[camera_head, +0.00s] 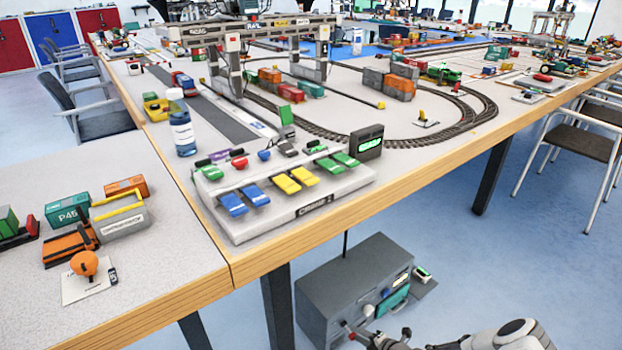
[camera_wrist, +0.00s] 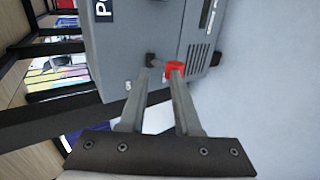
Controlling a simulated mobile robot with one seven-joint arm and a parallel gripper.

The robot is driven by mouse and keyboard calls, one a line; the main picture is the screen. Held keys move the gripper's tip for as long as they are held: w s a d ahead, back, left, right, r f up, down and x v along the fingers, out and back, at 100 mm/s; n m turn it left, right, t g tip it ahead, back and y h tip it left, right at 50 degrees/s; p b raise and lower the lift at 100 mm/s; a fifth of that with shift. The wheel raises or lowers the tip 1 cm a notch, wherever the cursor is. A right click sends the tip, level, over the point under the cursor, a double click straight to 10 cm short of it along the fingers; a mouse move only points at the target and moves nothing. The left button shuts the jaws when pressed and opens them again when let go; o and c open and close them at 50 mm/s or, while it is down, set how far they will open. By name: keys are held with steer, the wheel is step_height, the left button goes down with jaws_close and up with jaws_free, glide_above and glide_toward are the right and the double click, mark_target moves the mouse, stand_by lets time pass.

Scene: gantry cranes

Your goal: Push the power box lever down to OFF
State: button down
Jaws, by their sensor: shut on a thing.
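The power box (camera_head: 345,275) is a grey box on the floor under the table's front edge. Its side with vents also shows in the wrist view (camera_wrist: 140,35), turned on its side. The lever (camera_wrist: 175,67) has a red end and stands out from the box beside a dark mount. My gripper (camera_wrist: 164,72) has its fingertips at the lever, closed in on the red end. In the head view my gripper (camera_head: 352,328) is low at the front of the box, partly cut off by the frame edge. The lever's exact angle is hard to tell.
A control console (camera_head: 285,190) with blue, yellow and green levers stands on the table above. A dark table leg (camera_head: 278,305) is just left of the box.

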steer(key=shift+w+a, duration=0.4)
steer(key=shift+w, duration=0.05)
steer(key=s+d+p, duration=0.1)
steer(key=s+d, duration=0.3)
steer(key=s, duration=0.2)
steer(key=shift+d+r+p, duration=0.3)
steer(key=shift+r+p, duration=0.1)
steer(key=shift+r, duration=0.05)
stand_by(0.4)
